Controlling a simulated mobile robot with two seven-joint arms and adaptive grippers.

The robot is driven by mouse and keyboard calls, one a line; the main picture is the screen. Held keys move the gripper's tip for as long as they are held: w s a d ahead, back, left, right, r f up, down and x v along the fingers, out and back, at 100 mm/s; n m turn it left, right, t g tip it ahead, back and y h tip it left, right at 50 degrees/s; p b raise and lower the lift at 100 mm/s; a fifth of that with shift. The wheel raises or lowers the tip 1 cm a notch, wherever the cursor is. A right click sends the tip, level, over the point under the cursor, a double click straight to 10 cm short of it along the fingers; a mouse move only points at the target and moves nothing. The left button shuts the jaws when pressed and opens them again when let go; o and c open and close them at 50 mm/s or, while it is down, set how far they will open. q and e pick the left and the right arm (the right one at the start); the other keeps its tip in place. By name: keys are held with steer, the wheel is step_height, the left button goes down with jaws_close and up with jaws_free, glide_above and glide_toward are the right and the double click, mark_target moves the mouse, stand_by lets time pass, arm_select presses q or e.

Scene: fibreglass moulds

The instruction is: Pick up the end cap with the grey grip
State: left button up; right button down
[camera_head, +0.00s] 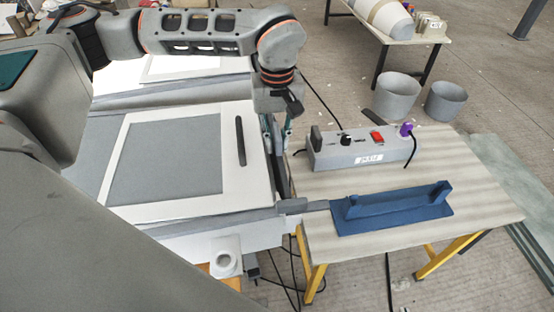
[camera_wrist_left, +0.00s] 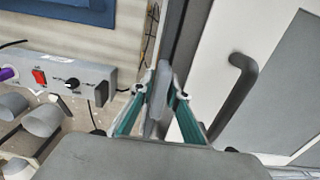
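My left gripper (camera_head: 278,142) points down at the right end of the nearer white-rimmed mould. In the left wrist view its two teal fingers (camera_wrist_left: 163,97) stand apart and open, one on each side of a light grey upright piece (camera_wrist_left: 157,112). This piece looks like the grey grip of the end cap; the cap's body is mostly hidden behind the gripper. I cannot tell whether the fingers touch it. A dark bar handle (camera_head: 240,141) sits on the mould's rim, and it also shows in the left wrist view (camera_wrist_left: 240,88). My right gripper is out of view.
A table (camera_head: 480,205) at the right holds a grey control box (camera_head: 350,155) with a red switch and a blue tool (camera_head: 392,211). Two grey buckets (camera_head: 398,97) (camera_head: 445,103) stand behind it. A second mould (camera_head: 185,66) lies beyond the nearer one (camera_head: 150,213).

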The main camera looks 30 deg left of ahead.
arm_select(q)
step_height(320, 180, down, 2)
steer(key=shift+f, duration=0.1)
jaws_close()
steer(key=shift+r, duration=0.2)
